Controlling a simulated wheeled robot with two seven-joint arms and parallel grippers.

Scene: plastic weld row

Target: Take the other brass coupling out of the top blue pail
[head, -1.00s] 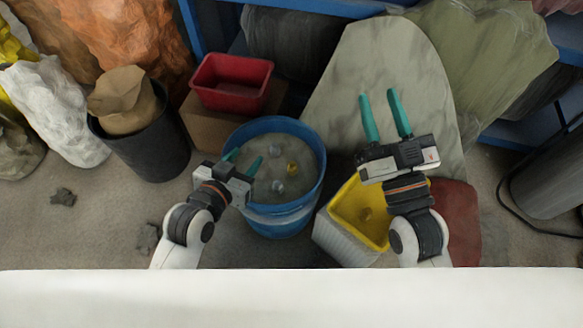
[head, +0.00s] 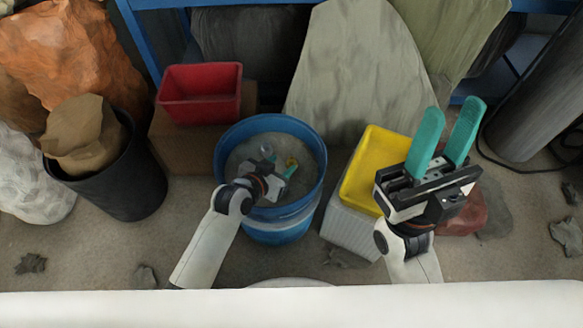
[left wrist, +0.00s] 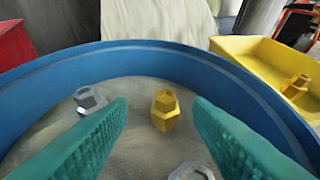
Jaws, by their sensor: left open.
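The top blue pail (head: 222,160) stands on another blue pail and has a grey sandy-looking fill. A brass coupling (left wrist: 165,110) stands on the fill, and it also shows in the head view (head: 292,162). My left gripper (head: 280,166) reaches down inside the pail, open. In the left wrist view its teal fingers (left wrist: 160,115) flank the brass coupling, with gaps on both sides. Another brass coupling (left wrist: 296,86) lies in the yellow bin (left wrist: 265,50). My right gripper (head: 452,118) is open and empty, over the right side of the yellow bin in the head view.
Silver nuts (left wrist: 88,100) lie in the pail, one (left wrist: 190,172) close in front of my left fingers. A red bin (head: 200,100) on a brown box stands behind left. A black bin (head: 130,185) is left. Bare floor lies left of the pail.

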